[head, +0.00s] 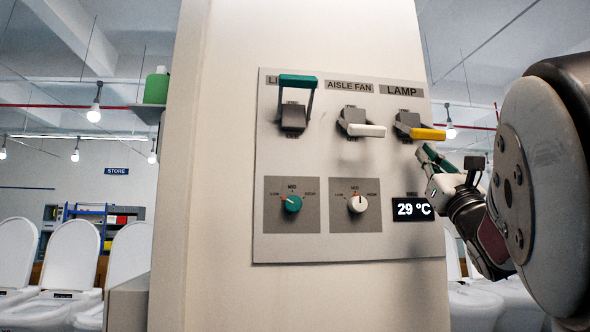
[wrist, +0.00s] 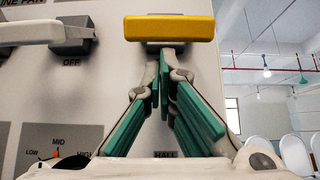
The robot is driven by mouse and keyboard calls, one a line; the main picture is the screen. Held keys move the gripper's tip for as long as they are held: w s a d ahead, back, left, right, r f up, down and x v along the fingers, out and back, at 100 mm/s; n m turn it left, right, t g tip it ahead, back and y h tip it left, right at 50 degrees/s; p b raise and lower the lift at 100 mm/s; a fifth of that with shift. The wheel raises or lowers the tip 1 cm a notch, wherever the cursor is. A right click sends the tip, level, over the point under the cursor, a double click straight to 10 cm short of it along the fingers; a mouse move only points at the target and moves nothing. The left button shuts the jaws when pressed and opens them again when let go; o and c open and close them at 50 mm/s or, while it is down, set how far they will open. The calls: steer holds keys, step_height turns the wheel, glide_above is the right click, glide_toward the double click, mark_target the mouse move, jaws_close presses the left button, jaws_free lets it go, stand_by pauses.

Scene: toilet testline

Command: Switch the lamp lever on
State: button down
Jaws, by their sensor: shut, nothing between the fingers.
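The lamp lever (head: 427,134) has a yellow handle and sits under the LAMP label at the panel's upper right. It points outward and down, like the white aisle fan lever beside it. In the wrist view the yellow handle (wrist: 169,28) spans the top middle, just beyond the fingertips. My gripper (head: 424,152) is shut and empty, with green finger pads, just below the yellow handle. In the wrist view its fingertips (wrist: 163,62) meet under the handle; I cannot tell whether they touch it.
The panel (head: 330,82) also bears a raised green lever (head: 298,82), the white aisle fan lever (head: 366,130), a green knob (head: 292,203), a white knob (head: 357,204) and a 29 °C display (head: 413,209). White toilets (head: 72,257) stand behind.

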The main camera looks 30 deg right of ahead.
stand_by(0.5)
steer(key=shift+s+a+r+g+b, duration=0.1)
steer(key=shift+s+g+b, duration=0.05)
steer(key=shift+g+b, duration=0.3)
